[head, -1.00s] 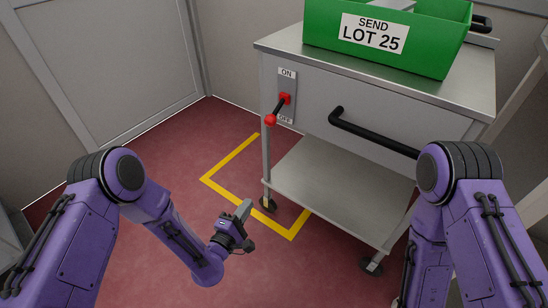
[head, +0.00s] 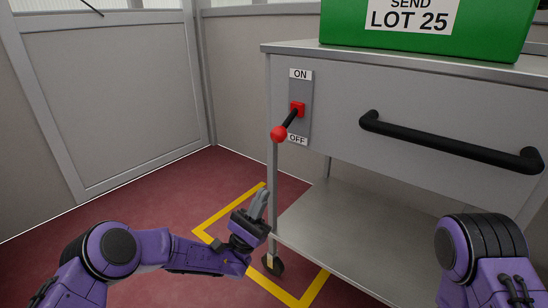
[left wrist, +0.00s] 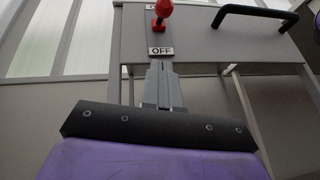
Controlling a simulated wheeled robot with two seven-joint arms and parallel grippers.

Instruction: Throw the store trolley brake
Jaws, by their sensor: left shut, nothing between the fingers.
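The store trolley (head: 345,92) stands ahead, grey metal, with a brake plate at its upper left labelled ON above and OFF below. The brake lever (head: 290,121) is black with a red ball end and a red pivot block; it slants down and left towards OFF. In the left wrist view the red lever knob (left wrist: 164,8) shows above the OFF label (left wrist: 160,50). My left gripper (head: 260,201) is shut and empty, pointing up, below the lever and apart from it. My right arm shows at lower right; its gripper is out of view.
A black handle bar (head: 450,143) sticks out of the trolley front, right of the lever. A green crate (head: 490,38) marked LOT 25 sits on top. A lower shelf (head: 330,225) and a wheel (head: 273,265) are near my left gripper. Yellow floor tape (head: 228,212) runs around the trolley's foot.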

